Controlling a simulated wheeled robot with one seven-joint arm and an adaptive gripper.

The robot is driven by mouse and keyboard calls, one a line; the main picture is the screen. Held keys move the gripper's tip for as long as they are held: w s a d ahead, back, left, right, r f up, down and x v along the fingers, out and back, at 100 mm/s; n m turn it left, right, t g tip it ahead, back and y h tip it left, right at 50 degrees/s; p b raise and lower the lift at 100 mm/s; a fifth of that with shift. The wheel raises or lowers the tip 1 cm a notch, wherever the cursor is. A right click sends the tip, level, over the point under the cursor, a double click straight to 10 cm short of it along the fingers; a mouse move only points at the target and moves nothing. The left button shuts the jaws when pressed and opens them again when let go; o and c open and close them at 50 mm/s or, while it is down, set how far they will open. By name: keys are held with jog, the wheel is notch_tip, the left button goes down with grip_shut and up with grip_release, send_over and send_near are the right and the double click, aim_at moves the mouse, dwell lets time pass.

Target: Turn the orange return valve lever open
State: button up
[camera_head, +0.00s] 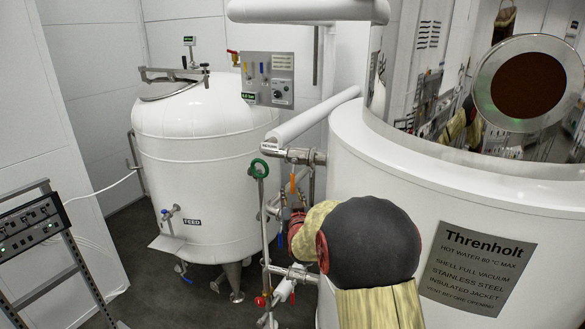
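An orange lever (293,182) hangs down below the steel pipe fitting at the end of the white insulated pipe, near the middle of the view. My arm (370,240), with a dark rounded joint and yellowish covers, reaches up from the bottom, in front of the right tank. Its far end points left among the pipes just below the orange lever. My gripper's fingers are hidden or too small to make out there. I cannot tell whether they touch the lever.
A white FEED tank (205,150) stands at the left. A large Threnholt tank (450,200) fills the right. Lower pipes carry a red knob (260,301). A control box (32,225) stands far left; dark floor lies between.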

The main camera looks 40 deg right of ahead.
aim_at(293, 182)
jog(key=shift+s+d+r+p+x, duration=0.15)
jog(key=shift+p+x, duration=0.15)
jog(key=shift+x, duration=1.1)
jog(key=shift+s+d+r+p+x, duration=0.1)
jog(key=shift+d+p+x, duration=0.2)
jog(key=shift+x, duration=1.05)
jog(key=shift+s+d+r+p+x, duration=0.1)
jog(key=shift+p+x, duration=0.25)
jog(key=shift+x, duration=1.05)
jog(key=c, duration=0.7)
grip_shut()
